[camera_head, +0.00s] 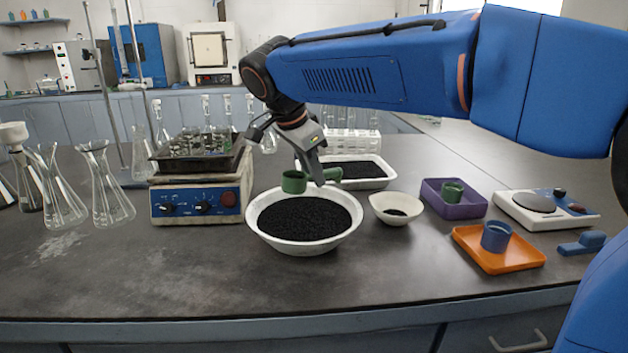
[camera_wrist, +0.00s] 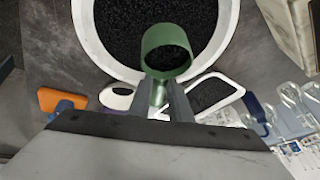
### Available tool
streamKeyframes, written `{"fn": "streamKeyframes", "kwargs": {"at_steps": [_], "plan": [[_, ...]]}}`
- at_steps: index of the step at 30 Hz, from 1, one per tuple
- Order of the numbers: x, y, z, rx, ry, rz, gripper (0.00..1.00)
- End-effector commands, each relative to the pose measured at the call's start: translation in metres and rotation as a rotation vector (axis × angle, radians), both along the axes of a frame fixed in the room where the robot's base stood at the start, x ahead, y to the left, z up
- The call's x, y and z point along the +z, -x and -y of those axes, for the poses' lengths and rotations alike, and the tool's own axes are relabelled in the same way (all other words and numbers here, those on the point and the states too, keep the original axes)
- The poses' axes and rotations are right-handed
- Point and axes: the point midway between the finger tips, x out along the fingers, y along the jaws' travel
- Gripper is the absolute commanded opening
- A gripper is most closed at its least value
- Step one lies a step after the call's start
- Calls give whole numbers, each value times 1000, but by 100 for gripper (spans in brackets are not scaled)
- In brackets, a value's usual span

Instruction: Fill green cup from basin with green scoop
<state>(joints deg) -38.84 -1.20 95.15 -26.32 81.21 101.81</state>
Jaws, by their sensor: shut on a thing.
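My gripper (camera_head: 318,178) is shut on the handle of the green scoop (camera_head: 294,182). The scoop is held above the back part of the white basin (camera_head: 262,233), which is filled with black granules. In the wrist view the scoop's cup (camera_wrist: 166,48) shows at the fingertips, in front of the basin (camera_wrist: 226,40). The green cup (camera_head: 452,192) stands in the purple tray (camera_head: 474,210) to the right of the basin.
A small white bowl (camera_head: 389,207) with some black material stands between basin and purple tray. A white tray of granules (camera_head: 376,183) lies behind. An orange tray (camera_head: 518,262) holds a blue cup (camera_head: 496,237); a blue scoop (camera_head: 582,243) and scale (camera_head: 556,221) are nearby. A shaker (camera_head: 180,200) stands left.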

Motion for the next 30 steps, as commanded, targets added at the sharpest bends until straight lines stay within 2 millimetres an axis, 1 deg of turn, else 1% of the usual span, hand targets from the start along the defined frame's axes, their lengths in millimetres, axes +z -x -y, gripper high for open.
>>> {"fn": "streamKeyframes", "kwargs": {"at_steps": [1, 30], "plan": [[4, 0, 0, -1, 0, 0, 0], [4, -16, 78, -2, 16, 10, 0]]}}
